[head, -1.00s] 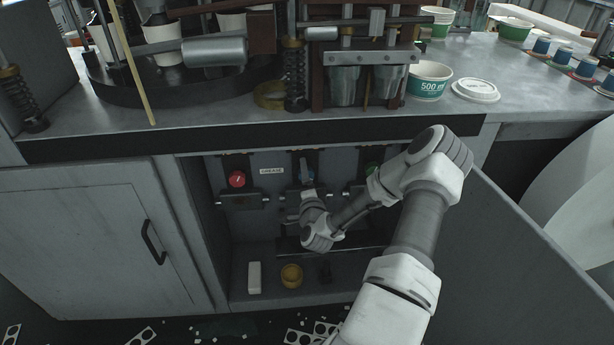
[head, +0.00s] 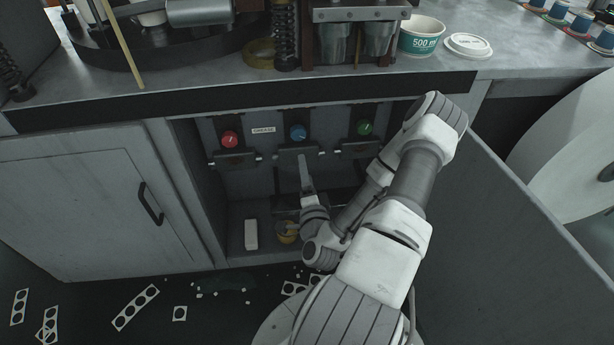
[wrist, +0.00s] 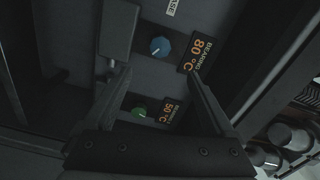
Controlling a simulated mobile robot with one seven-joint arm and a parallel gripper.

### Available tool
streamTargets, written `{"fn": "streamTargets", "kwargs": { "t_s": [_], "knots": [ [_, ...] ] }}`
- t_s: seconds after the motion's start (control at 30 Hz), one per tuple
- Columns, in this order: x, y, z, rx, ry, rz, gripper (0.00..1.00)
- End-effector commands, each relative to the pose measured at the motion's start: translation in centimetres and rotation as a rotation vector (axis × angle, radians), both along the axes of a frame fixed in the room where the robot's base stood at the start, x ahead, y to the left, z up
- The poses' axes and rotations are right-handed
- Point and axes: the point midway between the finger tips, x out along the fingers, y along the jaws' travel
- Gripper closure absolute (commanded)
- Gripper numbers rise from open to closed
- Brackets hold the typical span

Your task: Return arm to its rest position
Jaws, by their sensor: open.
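My arm reaches from the bottom of the head view into the open lower cabinet. My gripper (head: 306,172) is in front of the cabinet's back panel, below the blue knob (head: 298,132). In the wrist view my gripper (wrist: 165,88) has its two fingers spread apart with nothing between them. The blue knob (wrist: 160,46) lies beyond the fingertips, apart from them, beside a label reading 80 °C. A green knob (wrist: 139,112) shows between the fingers near a 50 °C label. In the head view a red knob (head: 230,139) is at left and the green knob (head: 365,128) at right.
The worktop edge (head: 250,97) overhangs the cabinet opening. An open door (head: 510,225) stands at right and a closed door (head: 90,210) at left. A white block (head: 251,235) and a brass-coloured ring (head: 287,232) sit on the cabinet floor. A paper cup (head: 421,36) stands above.

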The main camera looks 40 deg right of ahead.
Motion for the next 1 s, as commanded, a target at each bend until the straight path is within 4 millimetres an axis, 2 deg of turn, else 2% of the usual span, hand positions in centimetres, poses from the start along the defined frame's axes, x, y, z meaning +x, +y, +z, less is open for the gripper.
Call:
{"fn": "streamTargets", "kwargs": {
  "t_s": [0.2,0.77,0.87,1.0],
  "knots": [
    [-1.3,0.9,0.0,0.001,0.001,0.001,0.11],
    [-1.3,0.9,0.0,-0.001,0.002,0.003,0.11],
    [-0.7,1.1,0.2,-0.019,0.023,0.030,0.11],
    [1.4,2.1,0.5,-0.091,0.126,0.145,0.11]
  ]
}}
